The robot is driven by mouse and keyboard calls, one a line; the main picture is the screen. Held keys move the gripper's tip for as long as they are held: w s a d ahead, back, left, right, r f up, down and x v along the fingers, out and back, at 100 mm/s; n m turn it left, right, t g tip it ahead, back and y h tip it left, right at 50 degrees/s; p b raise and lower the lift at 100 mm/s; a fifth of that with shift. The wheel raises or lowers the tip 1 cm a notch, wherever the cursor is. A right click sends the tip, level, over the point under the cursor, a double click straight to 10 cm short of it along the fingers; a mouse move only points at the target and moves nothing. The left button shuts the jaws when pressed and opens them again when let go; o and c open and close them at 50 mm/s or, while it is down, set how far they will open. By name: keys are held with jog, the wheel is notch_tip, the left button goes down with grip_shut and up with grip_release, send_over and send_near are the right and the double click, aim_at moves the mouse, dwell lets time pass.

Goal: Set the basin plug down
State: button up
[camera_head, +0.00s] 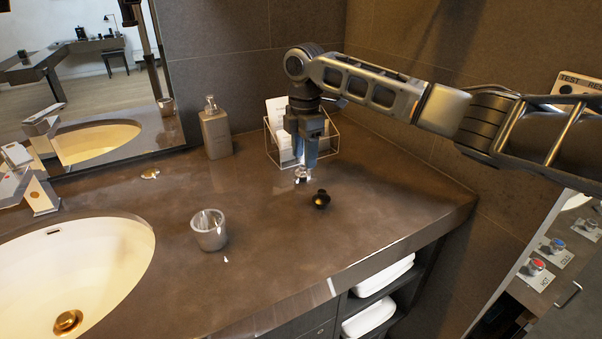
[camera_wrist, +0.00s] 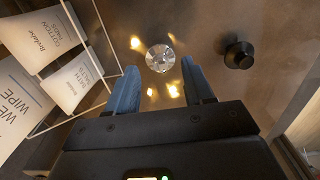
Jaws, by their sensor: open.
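My gripper (camera_head: 305,160) points down over the counter with its two blue fingers apart. A clear, faceted, round piece (camera_head: 301,176) stands on the counter just below the fingertips. In the wrist view this clear piece (camera_wrist: 160,58) shows just beyond the fingertips of my gripper (camera_wrist: 158,72), with nothing held between the fingers. A small black round piece with a raised knob (camera_head: 321,199) sits on the counter in front and to the right; it also shows in the wrist view (camera_wrist: 239,55). I cannot tell for sure which of the two is the basin plug.
A wire rack with paper packets (camera_head: 281,135) stands close behind my gripper. A grey tumbler (camera_head: 209,230), a soap dispenser (camera_head: 215,130) and a small brass disc (camera_head: 150,173) are on the counter (camera_head: 270,265). The white basin (camera_head: 110,255) is at left. The front-right counter is clear.

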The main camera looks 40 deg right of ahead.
aim_at(303, 165)
notch_tip(303, 165, down, 5)
jog(key=shift+a+f+p, duration=0.1)
jog(key=shift+p, duration=0.2)
jog(key=c, duration=0.8)
